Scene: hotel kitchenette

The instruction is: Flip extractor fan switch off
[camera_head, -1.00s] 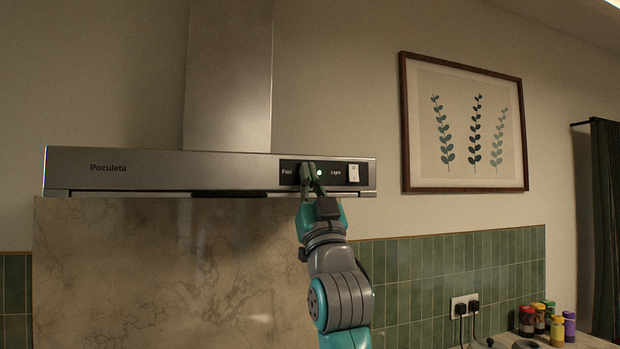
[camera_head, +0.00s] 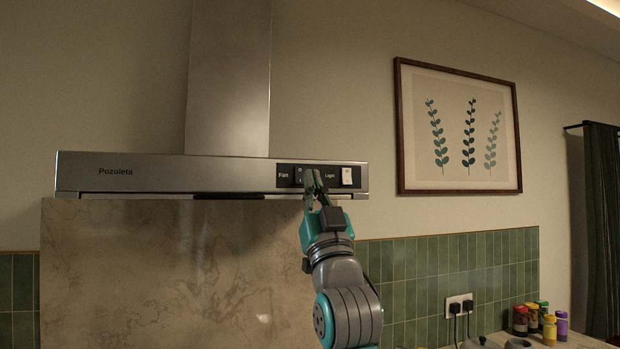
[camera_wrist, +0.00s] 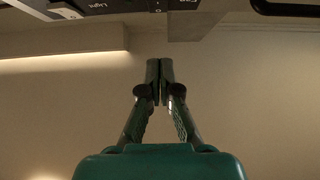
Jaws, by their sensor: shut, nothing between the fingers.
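The fan switch (camera_head: 298,175) is a small dark rocker beside the word Fan on the black control panel (camera_head: 322,187) of the extractor hood (camera_head: 200,174). My gripper (camera_head: 314,180) is shut and empty, with its fingertips in front of the panel just right of the fan switch. I cannot tell whether the fingertips touch the panel. No green light shows now, and the fingers cover the place where it was. In the wrist view the shut fingertips (camera_wrist: 160,75) point up toward the hood, whose panel is cut by the top edge.
A white light switch (camera_head: 347,176) is close to the right of my fingertips. The hood's lower edge is just beneath the panel. A framed plant picture (camera_head: 460,126) hangs to the right. Several jars (camera_head: 540,320) stand on the counter at lower right.

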